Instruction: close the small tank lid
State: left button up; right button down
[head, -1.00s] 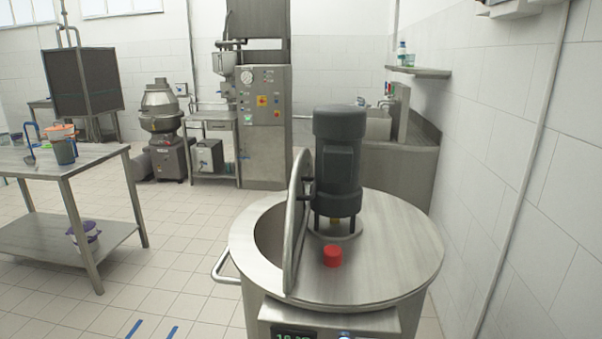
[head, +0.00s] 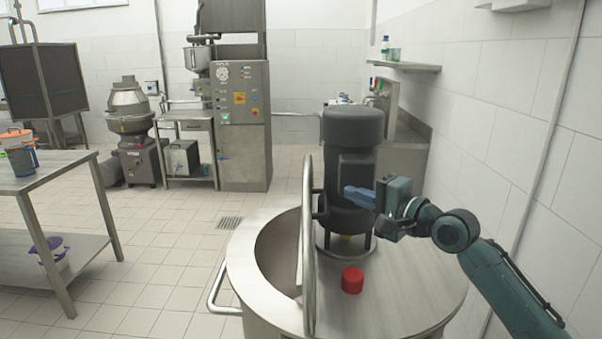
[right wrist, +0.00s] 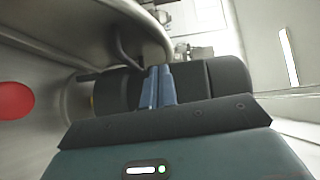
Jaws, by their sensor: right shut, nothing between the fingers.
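The small tank lid (head: 308,240) stands upright, nearly edge-on, at the middle of the steel tank top (head: 400,290). The tank opening (head: 275,260) to its left is uncovered. My right gripper (head: 358,196) is to the right of the lid, in front of the dark motor (head: 352,135), with its blue fingers pointing left. The fingers are shut and empty, and look apart from the lid. In the right wrist view the shut fingers (right wrist: 157,88) show against the motor (right wrist: 105,90), with the lid's curved rim (right wrist: 150,30) beyond. My left gripper is not in view.
A red knob (head: 352,280) stands on the tank top below my right gripper. A tank handle (head: 218,295) sticks out at the left. The white wall (head: 530,130) is close on the right. A steel table (head: 50,175) stands at the left, with free floor between.

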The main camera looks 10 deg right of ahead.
jog(key=p+x, duration=0.1)
jog(key=x, duration=0.9)
jog(key=shift+r, duration=0.35)
jog(key=shift+w, duration=0.2)
